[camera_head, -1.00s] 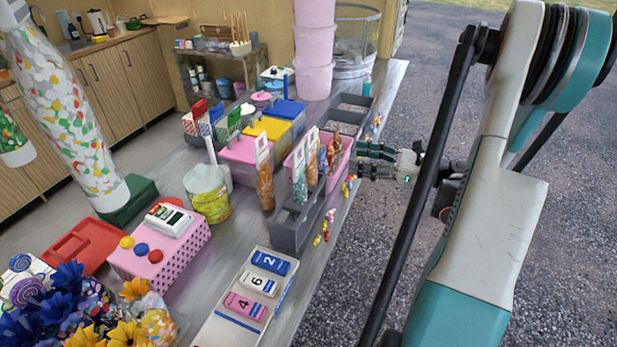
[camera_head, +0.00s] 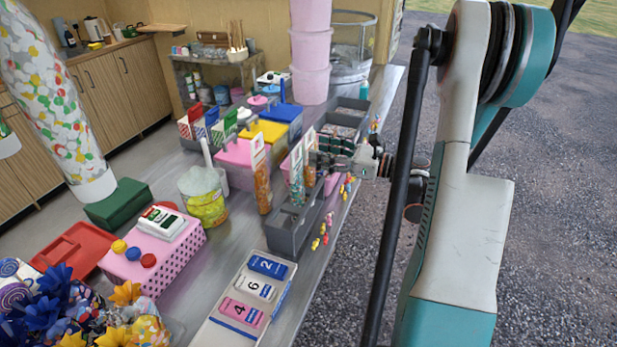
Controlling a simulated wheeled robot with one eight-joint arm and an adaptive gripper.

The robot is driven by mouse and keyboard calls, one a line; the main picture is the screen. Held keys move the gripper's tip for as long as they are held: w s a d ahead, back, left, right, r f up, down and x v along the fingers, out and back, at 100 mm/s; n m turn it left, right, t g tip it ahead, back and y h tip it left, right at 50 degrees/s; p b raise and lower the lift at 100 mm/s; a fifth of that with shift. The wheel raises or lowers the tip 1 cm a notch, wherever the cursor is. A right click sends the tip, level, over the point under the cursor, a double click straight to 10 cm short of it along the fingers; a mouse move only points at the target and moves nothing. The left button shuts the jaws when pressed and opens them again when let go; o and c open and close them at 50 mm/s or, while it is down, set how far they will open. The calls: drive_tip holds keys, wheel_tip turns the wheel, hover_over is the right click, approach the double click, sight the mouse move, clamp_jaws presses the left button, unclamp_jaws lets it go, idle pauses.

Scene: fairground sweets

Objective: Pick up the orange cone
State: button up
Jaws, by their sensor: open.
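Several tall sweet-filled cones with pale tops stand upright in and beside a grey rack (camera_head: 287,236) near the table's right edge. One orange cone (camera_head: 262,188) stands at the rack's left. A teal-speckled cone (camera_head: 297,186) stands at its middle, and a reddish-orange cone (camera_head: 309,168) is just behind that one. My gripper (camera_head: 322,157) comes in from the right with open fingers, level with the upper part of the rearmost cones. Its fingers partly hide them, and I cannot tell whether it touches one.
A pink tub (camera_head: 237,172) and yellow and blue lidded tubs stand behind the rack. A tray of numbered packs (camera_head: 226,332) lies in front. Small sweets lie along the right edge. Gravel is beyond it.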

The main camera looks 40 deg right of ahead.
drive_tip(key=shift+x, duration=1.2)
drive_tip(key=c, duration=1.1)
drive_tip(key=shift+o, duration=0.2)
wheel_tip(320, 180, up, 20)
drive_tip(key=p, duration=0.6)
drive_tip(key=shift+p, duration=0.3)
